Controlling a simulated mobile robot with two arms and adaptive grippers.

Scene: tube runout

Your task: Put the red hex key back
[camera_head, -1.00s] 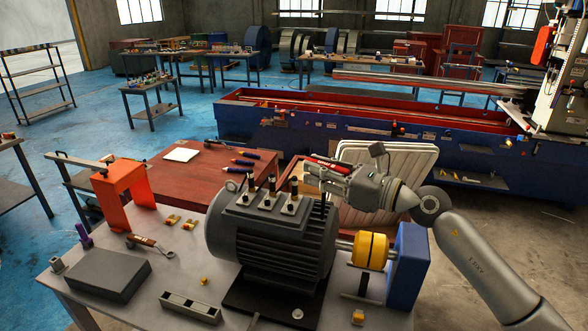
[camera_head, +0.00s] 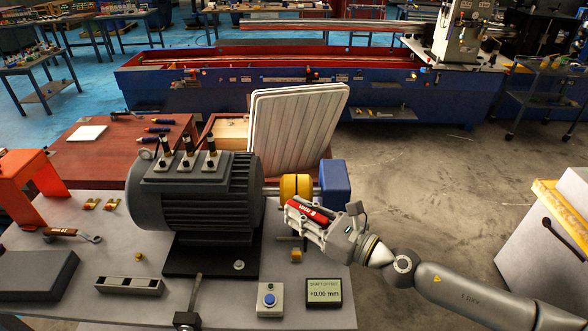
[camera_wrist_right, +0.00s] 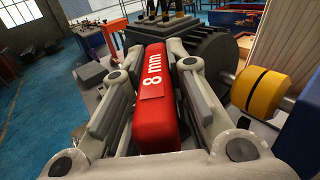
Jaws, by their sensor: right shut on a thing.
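The red hex key (camera_head: 308,211) has a thick red handle. The handle is marked "8 mm" in the right wrist view (camera_wrist_right: 153,95). My right gripper (camera_head: 300,214) is shut on this handle and holds it in front of the yellow coupling, near the right end of the grey bench. In the right wrist view, the fingers of the gripper (camera_wrist_right: 150,75) lie along both sides of the handle. The far end of the key is hidden. My left gripper is not in view.
A grey motor (camera_head: 205,207) stands on the bench, with a yellow coupling (camera_head: 296,187) and blue block (camera_head: 335,184) at its right. A button box (camera_head: 269,300) and display (camera_head: 323,292) sit at the front. A wooden table (camera_head: 95,165) and open case (camera_head: 297,125) are behind.

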